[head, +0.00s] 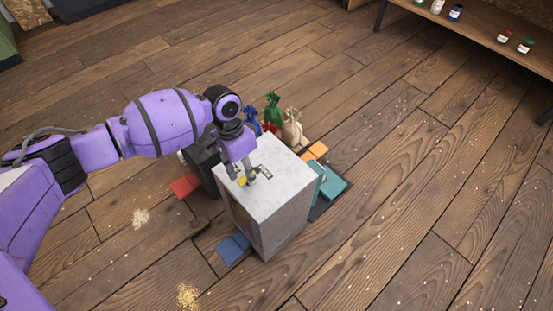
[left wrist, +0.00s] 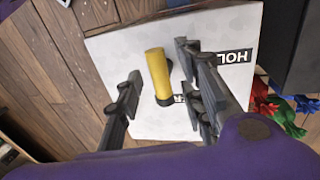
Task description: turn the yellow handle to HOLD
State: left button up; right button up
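The yellow handle (head: 242,181) is on the top of a pale grey box-shaped cabinet (head: 285,203). In the left wrist view the handle (left wrist: 158,73) is a short yellow bar on a dark round pivot. A dark label (left wrist: 238,57) reading "HOL", its end hidden by a finger, lies to its right. A second label is mostly covered by a finger. My left gripper (head: 249,176) points down over the cabinet top. In the left wrist view its fingers (left wrist: 160,82) stand apart on both sides of the handle, with gaps showing. My right gripper is not in view.
Green, blue, red and tan sacks (head: 292,128) stand behind the cabinet. Blue (head: 233,248), red (head: 185,186), orange and teal (head: 332,182) flat pieces lie around it. A wooden shelf (head: 480,25) with small jars is at top right. The wooden floor is mostly clear, with scattered grains.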

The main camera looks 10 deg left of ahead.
pick_arm(q)
jog(key=shift+s+d+f, duration=0.1)
jog(key=shift+s+f, duration=0.1)
jog(key=shift+f, duration=0.85)
jog(key=shift+d+f, duration=0.1)
jog(key=shift+f, duration=0.05)
grip_shut()
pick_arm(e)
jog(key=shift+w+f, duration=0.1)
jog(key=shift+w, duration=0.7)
